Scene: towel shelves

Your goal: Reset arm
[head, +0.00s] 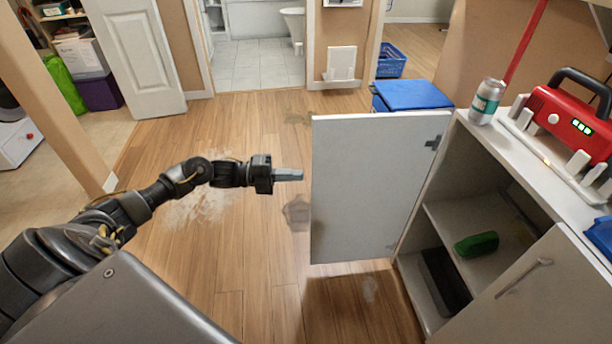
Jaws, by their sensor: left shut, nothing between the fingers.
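My left arm comes in from the left and stretches toward the middle of the head view. My left gripper (289,174) is shut and empty, above the wooden floor. Its tip is just left of the open cabinet door (365,185), with a small gap showing in the picture. Whether it touches the door in depth is hard to tell. My right gripper is not in view.
The grey cabinet (465,165) on the right has one door swung open; a green object (476,244) lies on its shelf. A can (487,101) and a red device (570,118) stand on top. Wooden floor (255,270) is clear in the middle.

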